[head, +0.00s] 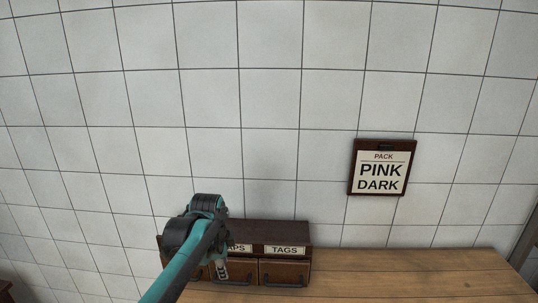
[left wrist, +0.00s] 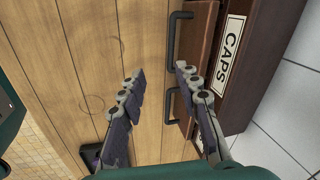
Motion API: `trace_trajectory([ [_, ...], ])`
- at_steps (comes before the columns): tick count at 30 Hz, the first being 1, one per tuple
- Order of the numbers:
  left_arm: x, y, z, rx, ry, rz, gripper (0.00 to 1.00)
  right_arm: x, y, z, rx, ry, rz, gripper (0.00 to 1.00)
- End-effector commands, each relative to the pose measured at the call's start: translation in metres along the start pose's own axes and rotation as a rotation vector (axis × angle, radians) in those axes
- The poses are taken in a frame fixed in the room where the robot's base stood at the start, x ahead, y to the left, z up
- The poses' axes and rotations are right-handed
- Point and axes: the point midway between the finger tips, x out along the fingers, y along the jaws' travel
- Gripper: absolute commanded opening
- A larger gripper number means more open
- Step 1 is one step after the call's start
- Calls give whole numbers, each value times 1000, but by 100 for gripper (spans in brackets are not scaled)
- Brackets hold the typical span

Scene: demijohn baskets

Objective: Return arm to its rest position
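My left arm comes in from the bottom of the head view, teal and black. Its gripper (head: 221,269) shows as a small grey part in front of the drawer cabinet, partly hidden by the arm. In the left wrist view the two fingers of my left gripper (left wrist: 160,72) stand apart with nothing between them. They are over the wooden table (left wrist: 95,50), close to the dark handles of the cabinet's drawers. I cannot tell whether a finger touches a handle. My right arm and gripper are not in view.
The dark wooden drawer cabinet (head: 290,232) stands on the table (head: 420,275) against a white tiled wall. Its labels read CAPS (left wrist: 230,60), partly hidden in the head view, and TAGS (head: 285,250). A sign (head: 382,167) reads PACK PINK DARK. The table right of the cabinet is clear.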

Motion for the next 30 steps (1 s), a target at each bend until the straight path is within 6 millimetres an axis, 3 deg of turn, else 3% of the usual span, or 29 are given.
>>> trace_trajectory([
  [3, -20, 44, 18, -246, 23, -63, 33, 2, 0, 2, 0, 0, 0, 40],
  [7, -31, 92, 35, -531, 67, -127, 33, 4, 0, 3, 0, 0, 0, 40],
  [12, -28, 156, 57, -895, 150, -198, 33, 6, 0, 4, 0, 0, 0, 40],
  [16, -16, 194, 69, -1124, 219, -231, 33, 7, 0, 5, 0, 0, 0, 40],
  [22, -2, 223, 78, -1316, 286, -251, 33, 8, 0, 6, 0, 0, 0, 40],
  [30, 0, 226, 79, -1347, 298, -253, 33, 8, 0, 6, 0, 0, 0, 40],
])
